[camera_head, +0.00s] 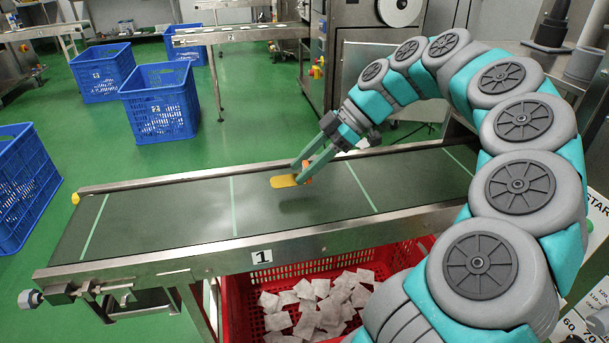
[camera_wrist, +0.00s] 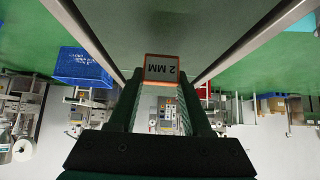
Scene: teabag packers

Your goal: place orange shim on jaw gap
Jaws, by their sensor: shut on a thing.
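My gripper (camera_head: 303,170) is above the middle of the dark green conveyor belt (camera_head: 170,215), its fingers pointing down and to the left. It is shut on the orange shim (camera_head: 284,181), which shows as a flat yellow-orange tongue jutting out past the fingertips. A small orange part shows by the fingers. A soft shadow on the belt suggests that the shim is held above it. In the wrist view the shim (camera_wrist: 161,69) is an orange-edged block marked "2 MM" between the fingertips. I cannot make out the jaw gap in either view.
The conveyor has metal side rails and pale cross lines, with a "1" plate (camera_head: 261,257) on its front. A red crate (camera_head: 238,300) of white teabags stands below its near side. Blue crates (camera_head: 160,105) stand on the green floor. A grey machine (camera_head: 350,50) stands behind.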

